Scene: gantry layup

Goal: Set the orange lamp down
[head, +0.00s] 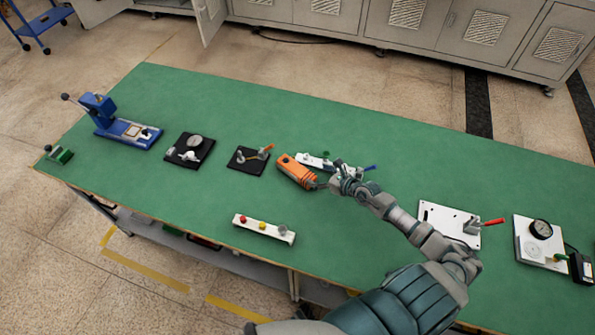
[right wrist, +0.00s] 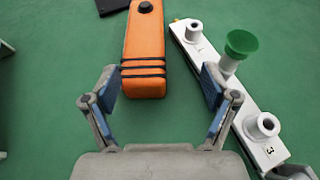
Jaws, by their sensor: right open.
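The orange lamp (head: 297,171) lies on the green table (head: 330,225) near its middle. In the right wrist view the lamp (right wrist: 145,50) shows black bands and a dark round button, and it lies flat. My right gripper (head: 338,178) is at the lamp's near end. In the right wrist view my right gripper (right wrist: 162,83) is open, with its blue-padded fingers apart on either side of the lamp's lower end. The fingers do not appear to grip it. My left gripper is not in view.
A white numbered strip (right wrist: 240,90) with a green cup lies close beside the lamp, near the right finger. A black plate with a clamp (head: 248,160) is left of the lamp. A white button bar (head: 264,229) lies nearer the front edge. Green surface between them is clear.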

